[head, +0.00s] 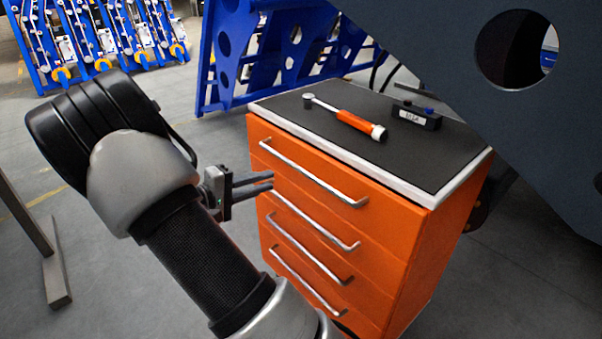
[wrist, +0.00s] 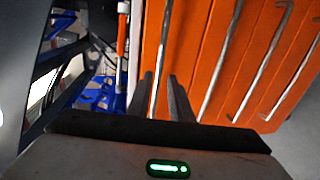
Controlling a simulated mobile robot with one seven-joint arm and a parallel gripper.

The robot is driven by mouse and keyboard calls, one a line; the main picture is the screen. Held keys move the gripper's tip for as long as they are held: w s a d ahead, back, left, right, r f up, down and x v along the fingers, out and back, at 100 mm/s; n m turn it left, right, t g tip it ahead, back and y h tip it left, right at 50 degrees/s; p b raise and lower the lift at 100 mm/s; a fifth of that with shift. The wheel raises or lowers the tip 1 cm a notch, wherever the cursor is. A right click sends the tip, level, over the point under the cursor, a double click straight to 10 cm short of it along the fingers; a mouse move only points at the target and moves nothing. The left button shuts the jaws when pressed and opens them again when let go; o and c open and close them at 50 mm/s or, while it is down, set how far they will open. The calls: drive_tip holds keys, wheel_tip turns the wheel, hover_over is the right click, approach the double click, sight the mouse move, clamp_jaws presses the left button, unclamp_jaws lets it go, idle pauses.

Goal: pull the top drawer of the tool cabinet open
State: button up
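The orange tool cabinet (head: 385,250) stands right of my arm, with several drawers that all look closed. The top drawer's silver bar handle (head: 312,172) runs along the upper front. In the wrist view, the top handle (wrist: 160,55) is the leftmost bar and lines up between my two fingers. My gripper (head: 272,181) is open and empty, in front of the cabinet's left front edge. Its two fingers also show apart in the wrist view (wrist: 160,76). Whether the bar is actually inside the fingers or still beyond them, I cannot tell.
An orange-handled tool (head: 350,120) and a small dark box (head: 416,116) lie on the black cabinet top. A large dark panel (head: 450,45) overhangs at the right. Blue racks (head: 265,60) stand behind. The floor left of the cabinet is mostly free.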

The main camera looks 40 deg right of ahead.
sight(300, 171)
drive_tip(key=b+x, duration=0.1)
drive_tip(key=x, duration=1.3)
drive_tip(key=shift+s+f, duration=0.1)
drive_tip(key=shift+a, duration=0.1)
clamp_jaws()
